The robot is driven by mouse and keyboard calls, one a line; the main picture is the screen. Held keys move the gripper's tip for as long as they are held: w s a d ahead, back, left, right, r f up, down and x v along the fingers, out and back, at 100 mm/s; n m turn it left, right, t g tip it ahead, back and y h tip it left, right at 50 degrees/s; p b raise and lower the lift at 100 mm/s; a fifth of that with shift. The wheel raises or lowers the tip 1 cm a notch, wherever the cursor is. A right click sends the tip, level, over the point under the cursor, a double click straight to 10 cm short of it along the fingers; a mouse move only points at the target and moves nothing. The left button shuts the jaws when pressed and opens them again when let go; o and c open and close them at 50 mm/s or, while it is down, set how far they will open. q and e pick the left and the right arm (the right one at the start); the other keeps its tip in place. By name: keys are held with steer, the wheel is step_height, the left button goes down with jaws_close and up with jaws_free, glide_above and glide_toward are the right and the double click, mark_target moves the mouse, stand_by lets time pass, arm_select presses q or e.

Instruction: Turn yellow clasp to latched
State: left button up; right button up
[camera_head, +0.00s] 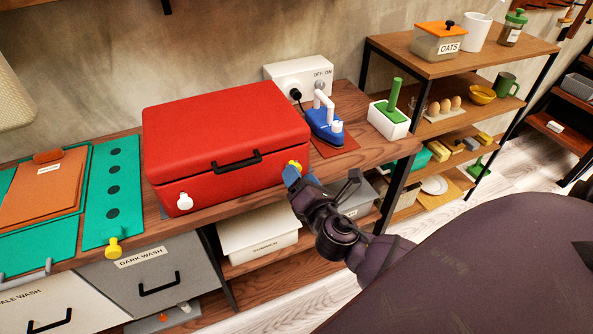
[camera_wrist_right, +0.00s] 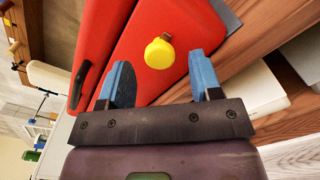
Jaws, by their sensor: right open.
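The yellow clasp (camera_head: 294,166) is on the front face of the red case (camera_head: 225,133), near its right end. In the right wrist view the clasp (camera_wrist_right: 159,54) is a round yellow knob with a small dark metal tab beside it. A white clasp (camera_head: 184,201) is on the left of the same face. The case lid is down, with a black handle at the front. My right gripper (camera_head: 318,181) is in front of the case's right end. In the wrist view its blue fingers (camera_wrist_right: 160,85) are apart, with the clasp beyond and between them, not gripped. My left gripper is not in view.
The case stands on a wooden bench (camera_head: 222,207). A blue iron (camera_head: 324,122) stands on a mat to its right, below a wall switch box (camera_head: 300,74). A green board (camera_head: 112,188) lies on the left. A white box (camera_head: 258,236) is on the shelf below.

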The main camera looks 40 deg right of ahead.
steer(key=shift+x, duration=1.25)
steer(key=c, duration=0.9)
